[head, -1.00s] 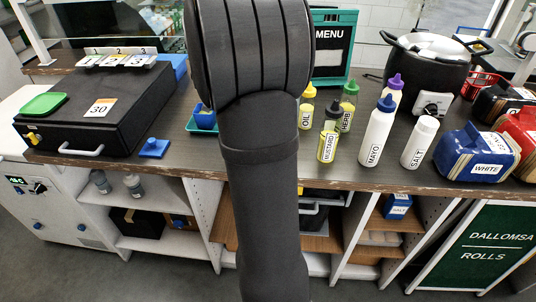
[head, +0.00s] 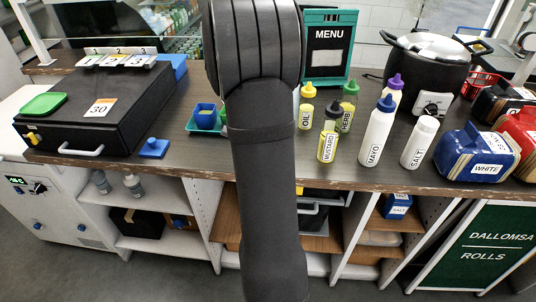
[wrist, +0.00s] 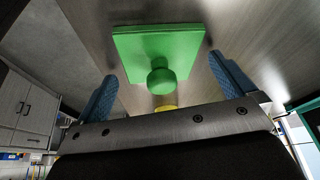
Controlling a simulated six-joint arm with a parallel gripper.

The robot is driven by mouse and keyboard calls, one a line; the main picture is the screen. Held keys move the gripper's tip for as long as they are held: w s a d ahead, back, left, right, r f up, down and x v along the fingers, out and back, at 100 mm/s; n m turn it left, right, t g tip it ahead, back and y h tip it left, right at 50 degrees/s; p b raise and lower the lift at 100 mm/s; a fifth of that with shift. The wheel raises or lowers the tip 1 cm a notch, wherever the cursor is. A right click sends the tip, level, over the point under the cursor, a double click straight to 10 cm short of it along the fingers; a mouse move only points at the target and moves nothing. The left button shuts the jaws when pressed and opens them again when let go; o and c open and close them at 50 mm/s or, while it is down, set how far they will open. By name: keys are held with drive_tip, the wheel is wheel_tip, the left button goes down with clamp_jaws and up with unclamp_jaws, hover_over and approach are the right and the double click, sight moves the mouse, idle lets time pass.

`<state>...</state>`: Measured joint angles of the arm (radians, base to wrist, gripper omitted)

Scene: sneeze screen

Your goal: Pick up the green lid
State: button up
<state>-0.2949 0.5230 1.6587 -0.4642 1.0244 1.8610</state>
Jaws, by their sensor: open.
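The green lid (wrist: 158,45) shows in the wrist view as a flat square plate with a round green knob (wrist: 161,77), over a grey wood-grain surface. My gripper (wrist: 163,70) is open, with one blue finger on each side of the knob and a gap on both sides. Nothing is held. In the head view my arm hides the gripper; a sliver of green (head: 223,117) shows beside it, but I cannot tell whether it is this lid.
A teal tray with a blue container (head: 205,117) stands left of my arm. A black box (head: 100,105) with a green flat piece (head: 43,104) is farther left. Several bottles, including mustard (head: 328,140) and mayo (head: 377,132), stand right. A yellow thing (wrist: 165,107) shows below the knob.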

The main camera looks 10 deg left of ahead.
drive_tip(key=c, duration=1)
drive_tip(key=shift+r, duration=0.1)
